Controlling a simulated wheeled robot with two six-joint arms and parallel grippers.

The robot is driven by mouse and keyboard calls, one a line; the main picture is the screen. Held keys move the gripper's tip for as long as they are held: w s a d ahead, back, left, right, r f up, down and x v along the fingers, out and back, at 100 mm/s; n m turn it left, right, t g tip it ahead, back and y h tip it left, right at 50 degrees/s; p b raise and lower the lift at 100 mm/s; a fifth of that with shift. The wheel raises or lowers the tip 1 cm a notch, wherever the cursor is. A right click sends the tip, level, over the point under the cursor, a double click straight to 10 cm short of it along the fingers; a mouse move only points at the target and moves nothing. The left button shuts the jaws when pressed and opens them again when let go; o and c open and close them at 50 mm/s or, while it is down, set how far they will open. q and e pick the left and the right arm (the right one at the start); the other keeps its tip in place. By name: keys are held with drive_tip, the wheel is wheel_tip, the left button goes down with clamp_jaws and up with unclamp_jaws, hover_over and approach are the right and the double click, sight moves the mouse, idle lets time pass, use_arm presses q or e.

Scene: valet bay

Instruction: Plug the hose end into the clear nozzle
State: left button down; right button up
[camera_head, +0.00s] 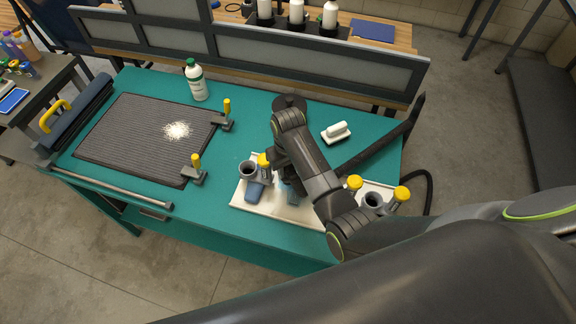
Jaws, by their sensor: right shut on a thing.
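My right gripper (276,164) is over the middle of the teal table, above a white board (243,200). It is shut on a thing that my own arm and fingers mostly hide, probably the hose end. A pale blue, see-through piece (291,193), which looks like the clear nozzle, lies on the board just below the gripper, partly covered. Beside it on the left is a darker blue nozzle (255,190) with a grey round socket (248,169). I cannot tell if the held thing touches the clear nozzle. My left gripper is not in view.
A black hose (429,190) loops past the table's right edge. A long dark tube (385,145) lies across the right side. A white brush (337,132), a bottle (196,80) and a powdered dark mat (120,135) are on the table. A grey socket (372,201) with yellow knobs stands right.

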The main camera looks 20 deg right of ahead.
drive_tip(key=shift+f, duration=0.25)
drive_tip(key=shift+f, duration=0.15)
idle(0.5)
drive_tip(key=o, duration=1.5)
drive_tip(key=shift+c, duration=0.2)
drive_tip(key=shift+r+p, duration=0.6)
drive_tip(key=shift+r, duration=3.9)
